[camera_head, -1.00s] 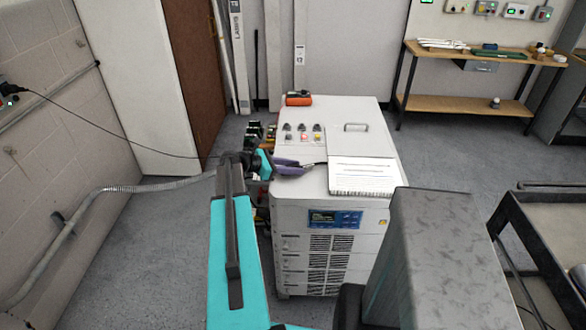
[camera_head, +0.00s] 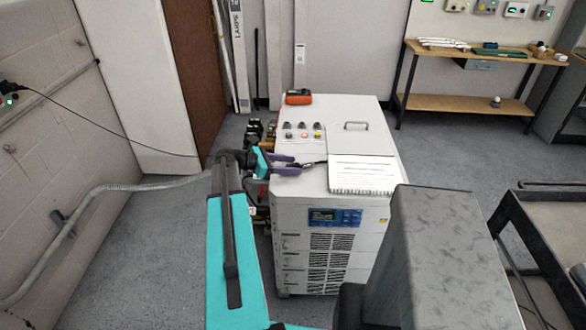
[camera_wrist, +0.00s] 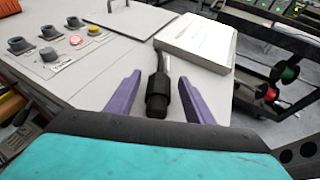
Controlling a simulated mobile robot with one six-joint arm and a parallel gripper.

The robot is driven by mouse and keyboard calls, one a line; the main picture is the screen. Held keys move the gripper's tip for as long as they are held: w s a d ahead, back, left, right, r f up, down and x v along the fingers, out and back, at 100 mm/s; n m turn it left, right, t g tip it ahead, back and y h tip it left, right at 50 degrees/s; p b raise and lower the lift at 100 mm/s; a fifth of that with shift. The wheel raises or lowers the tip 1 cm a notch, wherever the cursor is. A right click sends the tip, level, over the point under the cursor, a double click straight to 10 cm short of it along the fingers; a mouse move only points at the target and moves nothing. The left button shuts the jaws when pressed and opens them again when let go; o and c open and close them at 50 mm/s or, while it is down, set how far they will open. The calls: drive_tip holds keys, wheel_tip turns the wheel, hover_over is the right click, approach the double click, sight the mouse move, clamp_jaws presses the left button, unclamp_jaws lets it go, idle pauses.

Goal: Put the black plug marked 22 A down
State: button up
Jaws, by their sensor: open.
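The black plug (camera_wrist: 158,97) lies on the light grey top of the cabinet (camera_wrist: 215,100), between my two purple fingers in the wrist view. A gap shows on each side of the plug. Its marking cannot be read here. My gripper (camera_wrist: 160,80) is open around the plug, low over the cabinet top. In the head view my gripper (camera_head: 298,164) is at the left front part of the cabinet top, and the plug (camera_head: 313,164) shows as a small dark shape at its fingertips.
A white notepad (camera_head: 364,175) lies just right of the plug. Knobs and a red button (camera_head: 303,134) sit behind it, with an orange device (camera_head: 298,97) at the back. A metal handle (camera_head: 356,126) stands up from the top. A dark cart (camera_head: 550,225) stands at right.

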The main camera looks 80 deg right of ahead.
drive_tip(key=b+v, duration=0.2)
drive_tip(key=v, duration=0.8)
drive_tip(key=shift+w+a+b, duration=0.15)
drive_tip(key=shift+b, duration=0.2)
